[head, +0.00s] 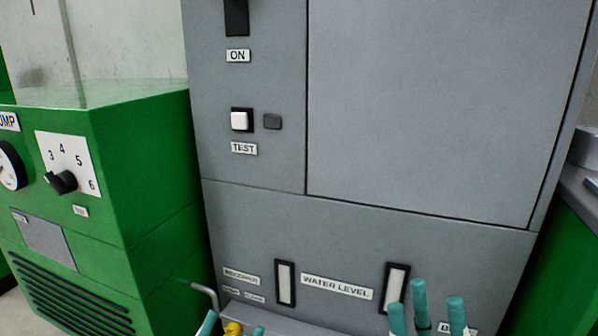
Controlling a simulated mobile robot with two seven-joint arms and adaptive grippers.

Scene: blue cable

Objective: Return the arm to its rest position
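My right gripper (425,297) shows at the bottom right. Its teal fingers point up and stand apart with nothing between them, in front of the lower grey cabinet. My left gripper (232,325) barely enters at the bottom edge. Only teal tips show, one on each side of a small yellow part; whether it touches that part cannot be told. The rest of both arms is out of frame. No blue cable is in view.
A grey cabinet (430,110) with a switch, test button (240,121) and water level windows (286,283) fills the middle. A green pump unit (140,200) with a dial knob (62,182) stands left. Another green unit (565,250) is right.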

